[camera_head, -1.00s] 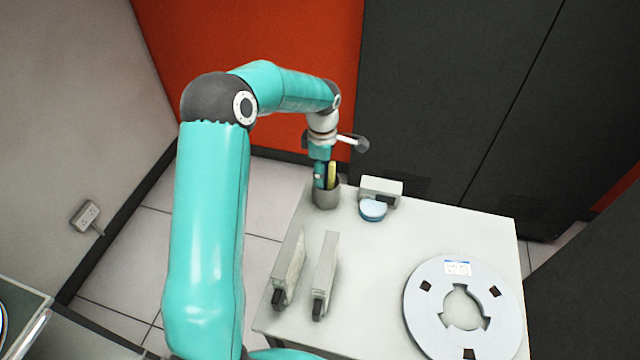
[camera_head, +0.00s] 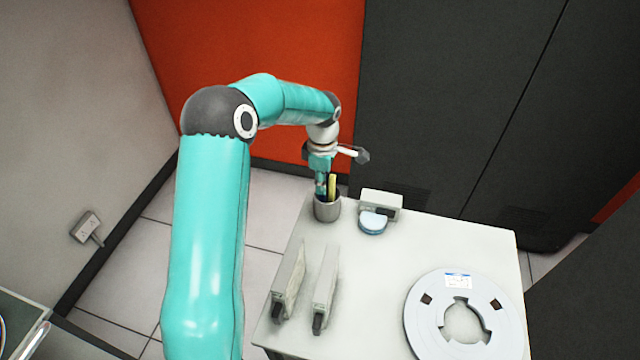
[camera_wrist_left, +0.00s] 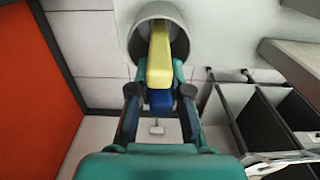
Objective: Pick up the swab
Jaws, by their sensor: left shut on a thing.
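A grey cup (camera_head: 328,209) stands at the table's back left corner; its round rim (camera_wrist_left: 133,45) shows in the left wrist view. A flat yellow piece (camera_head: 331,186) and a blue piece (camera_wrist_left: 161,101) stick up out of it. I cannot tell for certain which one is the swab. My left gripper (camera_wrist_left: 158,85) points down over the cup, its two fingers on either side of the blue piece and shut on it. The yellow piece (camera_wrist_left: 160,58) is right beside it. The lower ends of both pieces are hidden in the cup. My right gripper is not in view.
A small grey box with a round blue-white piece (camera_head: 374,222) stands right of the cup. Two upright grey holders (camera_head: 289,281) (camera_head: 325,286) and a large white reel (camera_head: 424,325) are on the table (camera_head: 375,270). An orange panel (camera_head: 250,50) and dark cabinets (camera_head: 450,90) rise behind.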

